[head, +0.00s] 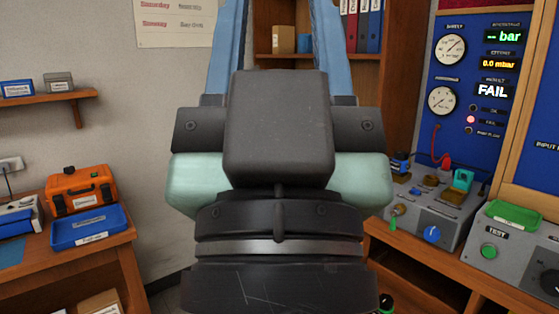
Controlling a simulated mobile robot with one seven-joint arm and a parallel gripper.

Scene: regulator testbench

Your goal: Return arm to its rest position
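My gripper (279,35) is raised in the middle of the head view, close to the camera and seen from behind. Its two blue fingers point upward and stand wide apart, with the shelf showing between them. I see nothing held between them, though the fingertips run out of the top of the picture. The dark housing and pale green wrist part of my arm hide the middle of the room.
At right, a bench holds a grey test unit (440,213) and a TEST-button box (515,250) below a blue gauge panel (470,140) showing FAIL. At left, a table bears an orange case (80,190) and a blue tray (88,229). A wall shelf (50,100) hangs above.

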